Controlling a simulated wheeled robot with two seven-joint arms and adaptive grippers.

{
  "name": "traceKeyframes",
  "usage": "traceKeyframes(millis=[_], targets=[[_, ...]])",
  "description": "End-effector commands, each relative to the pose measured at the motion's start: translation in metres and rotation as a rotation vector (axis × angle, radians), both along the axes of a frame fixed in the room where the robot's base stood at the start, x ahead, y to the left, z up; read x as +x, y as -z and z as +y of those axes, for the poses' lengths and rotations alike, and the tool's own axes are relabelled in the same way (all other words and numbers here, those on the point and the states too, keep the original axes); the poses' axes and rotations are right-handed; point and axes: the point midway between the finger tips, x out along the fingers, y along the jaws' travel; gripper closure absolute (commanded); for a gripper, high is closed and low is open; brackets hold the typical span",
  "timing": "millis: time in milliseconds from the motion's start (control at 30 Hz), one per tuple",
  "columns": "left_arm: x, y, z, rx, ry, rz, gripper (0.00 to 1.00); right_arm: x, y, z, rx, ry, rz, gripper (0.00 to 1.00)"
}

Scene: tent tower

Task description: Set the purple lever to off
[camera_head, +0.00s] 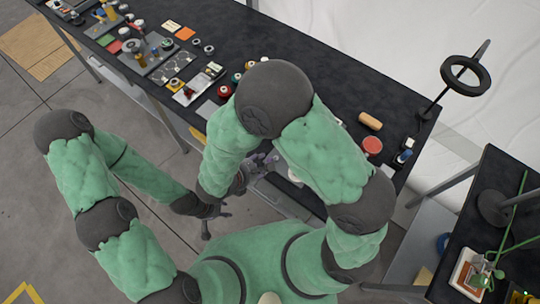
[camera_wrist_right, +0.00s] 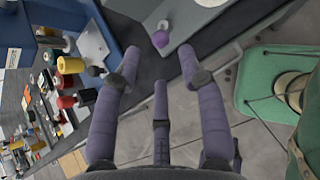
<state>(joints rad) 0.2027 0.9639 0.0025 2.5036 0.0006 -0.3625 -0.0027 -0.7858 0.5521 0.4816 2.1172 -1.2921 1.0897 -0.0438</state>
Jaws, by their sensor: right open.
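In the head view my right gripper (camera_head: 247,174) is at the table's front edge, partly covered by my arm. My left gripper (camera_head: 213,217) hangs over the floor in front of the table, away from the lever, with its fingers spread.
The long dark table (camera_head: 310,50) carries several buttons, knobs and small panels. Red, yellow and black knobs (camera_wrist_right: 68,84) stand close to the left of my right gripper. A black ring on a stand (camera_head: 465,75) is at the table's right end. A second dark table (camera_head: 515,190) is at the right.

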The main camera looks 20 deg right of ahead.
Motion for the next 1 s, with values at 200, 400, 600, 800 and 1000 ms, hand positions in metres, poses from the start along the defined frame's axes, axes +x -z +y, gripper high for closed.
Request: traceKeyframes(millis=[200, 400, 600, 800, 1000], targets=[[0.000, 0.008, 0.000, 0.000, 0.000, 0.000, 0.60, 0.015, 0.031, -0.025, -0.001, 0.007, 0.006, 0.59], [0.000, 0.012, 0.000, 0.000, 0.000, 0.000, 0.60, 0.028, 0.051, -0.041, 0.001, 0.006, 0.004, 0.59], [0.000, 0.014, 0.000, 0.000, 0.000, -0.001, 0.60, 0.035, 0.061, -0.050, 0.001, 0.005, 0.004, 0.59], [0.000, 0.014, 0.000, 0.000, 0.000, -0.001, 0.60, 0.037, 0.063, -0.051, 0.001, 0.003, 0.002, 0.59], [0.000, 0.014, 0.000, 0.000, 0.000, -0.001, 0.60, 0.037, 0.062, -0.051, 0.001, 0.003, 0.002, 0.73]])
